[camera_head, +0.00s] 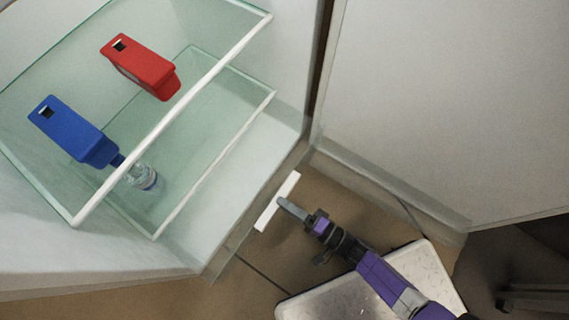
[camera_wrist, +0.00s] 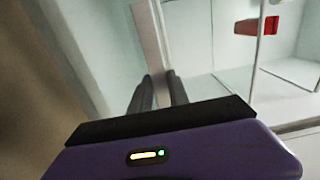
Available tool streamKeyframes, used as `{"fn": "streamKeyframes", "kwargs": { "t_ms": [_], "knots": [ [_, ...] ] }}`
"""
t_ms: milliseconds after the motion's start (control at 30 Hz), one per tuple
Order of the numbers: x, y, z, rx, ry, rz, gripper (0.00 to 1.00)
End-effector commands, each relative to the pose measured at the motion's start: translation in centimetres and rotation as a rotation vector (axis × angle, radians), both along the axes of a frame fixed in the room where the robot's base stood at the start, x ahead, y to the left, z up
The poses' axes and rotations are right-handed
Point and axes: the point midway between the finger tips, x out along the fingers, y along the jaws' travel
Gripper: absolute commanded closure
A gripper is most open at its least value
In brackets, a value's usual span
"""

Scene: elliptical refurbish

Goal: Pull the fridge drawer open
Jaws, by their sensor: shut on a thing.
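The fridge (camera_head: 262,150) stands open, with glass shelves inside. A white bar-shaped handle (camera_head: 270,213) shows low at its front edge, over the brown floor. I take it for the drawer's handle; the drawer body cannot be made out clearly. My gripper (camera_head: 284,203) reaches it from the lower right and is shut on it near its middle. In the wrist view the two dark fingers (camera_wrist: 158,88) stand on either side of the pale handle strip (camera_wrist: 150,38).
A clear bottle (camera_head: 142,176) is below. The open fridge door (camera_head: 430,100) stands at the right. Bare floor (camera_head: 250,282) shows below the handle.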

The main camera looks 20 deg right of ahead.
Motion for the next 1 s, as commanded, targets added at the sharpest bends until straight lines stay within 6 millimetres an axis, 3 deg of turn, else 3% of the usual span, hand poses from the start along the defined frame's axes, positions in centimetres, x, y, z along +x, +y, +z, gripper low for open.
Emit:
{"fn": "streamKeyframes", "kwargs": {
  "t_ms": [33,133,467,1000],
  "knots": [
    [-0.6,-0.4,-0.9,-0.013,0.019,-0.004,0.77],
    [-0.6,-0.4,-0.8,-0.012,0.017,-0.004,0.6],
    [-0.5,-0.3,-0.4,-0.006,0.01,-0.002,0.6],
    [-6.4,-4.3,-0.4,-0.008,0.013,-0.003,0.6]
  ]
}}
